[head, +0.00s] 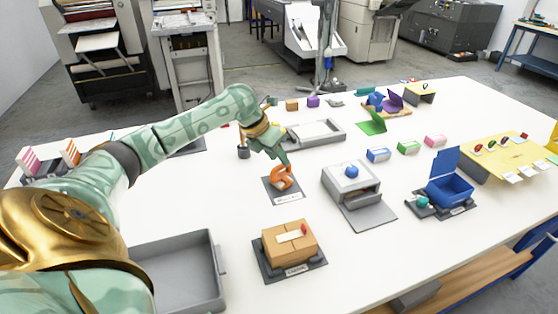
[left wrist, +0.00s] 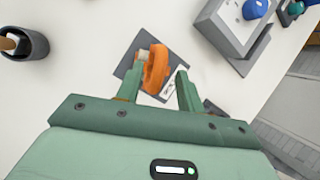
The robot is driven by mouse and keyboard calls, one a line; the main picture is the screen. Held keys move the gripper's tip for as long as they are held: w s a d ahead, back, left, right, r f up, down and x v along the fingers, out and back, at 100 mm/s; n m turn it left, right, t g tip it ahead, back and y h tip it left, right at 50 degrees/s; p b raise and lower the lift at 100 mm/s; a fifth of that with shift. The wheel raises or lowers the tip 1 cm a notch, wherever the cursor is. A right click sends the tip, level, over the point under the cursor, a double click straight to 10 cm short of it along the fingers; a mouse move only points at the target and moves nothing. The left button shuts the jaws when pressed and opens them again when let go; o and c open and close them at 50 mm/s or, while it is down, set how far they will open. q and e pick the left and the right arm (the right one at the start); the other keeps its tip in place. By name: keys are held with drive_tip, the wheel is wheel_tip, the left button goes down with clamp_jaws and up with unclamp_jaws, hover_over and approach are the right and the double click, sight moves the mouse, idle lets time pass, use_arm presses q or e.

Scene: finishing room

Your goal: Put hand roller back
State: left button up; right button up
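An orange tool (head: 281,178) with a rounded body rests on a dark labelled mat (head: 270,195) at mid-table. In the left wrist view the orange tool (left wrist: 157,68) shows a pale cylindrical end. I cannot tell for sure whether it is the hand roller. My left gripper (head: 284,162) points down just above it. In the wrist view the fingers (left wrist: 160,88) are apart, with the orange tool beyond and between their tips; no contact shows. A dark cup (head: 243,152) with a brown handle in it stands to the left; it also shows in the wrist view (left wrist: 36,44). My right gripper is out of view.
A cardboard box (head: 276,248) on a dark stand is in front. A grey bin (head: 180,270) is at front left. A grey box with a blue ball (head: 351,172) is to the right, with a blue open case (head: 450,186) beyond. A grey tray (head: 318,134) is behind.

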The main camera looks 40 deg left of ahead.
use_arm(q)
drive_tip(key=p+v, duration=0.2)
drive_tip(key=v, duration=0.8)
